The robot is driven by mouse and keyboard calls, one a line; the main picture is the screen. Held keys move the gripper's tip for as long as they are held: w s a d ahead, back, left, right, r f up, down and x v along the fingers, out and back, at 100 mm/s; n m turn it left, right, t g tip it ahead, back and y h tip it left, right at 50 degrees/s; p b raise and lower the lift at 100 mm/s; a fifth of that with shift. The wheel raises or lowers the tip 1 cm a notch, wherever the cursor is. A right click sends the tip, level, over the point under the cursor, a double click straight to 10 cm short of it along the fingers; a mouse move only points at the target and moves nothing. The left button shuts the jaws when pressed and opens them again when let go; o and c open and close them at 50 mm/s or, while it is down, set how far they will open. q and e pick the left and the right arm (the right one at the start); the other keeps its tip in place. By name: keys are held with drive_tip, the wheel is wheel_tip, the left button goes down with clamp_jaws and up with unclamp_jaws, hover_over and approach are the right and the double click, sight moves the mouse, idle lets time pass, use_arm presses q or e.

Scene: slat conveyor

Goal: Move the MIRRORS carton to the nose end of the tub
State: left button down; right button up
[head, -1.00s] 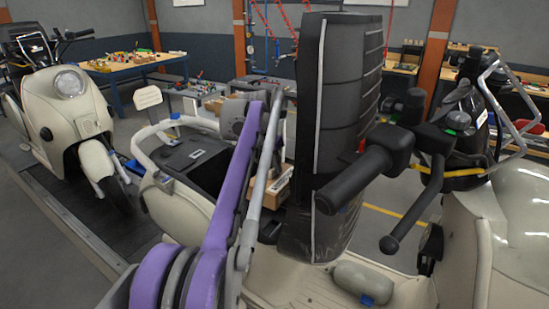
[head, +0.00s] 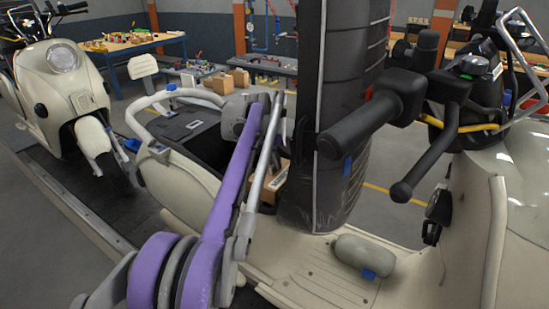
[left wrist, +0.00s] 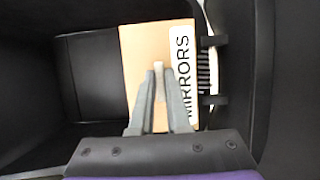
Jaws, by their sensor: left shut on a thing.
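The MIRRORS carton (left wrist: 143,50) is orange-brown with a white label along its right side in the left wrist view. It lies inside a black tub (left wrist: 92,75), near the tub's right wall. My left gripper (left wrist: 160,72) is shut on the carton, its two fingers close together over its middle. In the head view the dark tub opening (head: 212,150) shows in the cream scooter body, left of my left arm. A brown carton side (head: 278,186) shows behind my arm; I cannot tell if it is the same carton. My right gripper is not in view.
The raised black seat (head: 340,120) stands close right of my left arm. The handlebar grip (head: 365,130) juts in front of it. A grey-green roll (head: 362,254) lies on the scooter floorboard (head: 310,270). Another scooter (head: 62,95) stands at the left.

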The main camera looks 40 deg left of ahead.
use_arm(q)
drive_tip(key=shift+f+b, duration=1.4)
drive_tip(key=shift+f, duration=1.8)
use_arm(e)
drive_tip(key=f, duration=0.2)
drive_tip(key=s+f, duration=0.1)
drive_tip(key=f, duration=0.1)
use_arm(q)
drive_tip(key=shift+w+f, duration=0.1)
drive_tip(key=shift+w, duration=0.15)
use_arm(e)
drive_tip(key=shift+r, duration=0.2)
use_arm(q)
drive_tip(key=shift+f, duration=0.1)
drive_tip(key=shift+f, duration=0.4)
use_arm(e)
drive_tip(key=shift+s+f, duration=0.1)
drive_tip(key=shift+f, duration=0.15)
use_arm(q)
drive_tip(key=c, duration=0.8)
unclamp_jaws()
drive_tip(key=shift+r, duration=0.1)
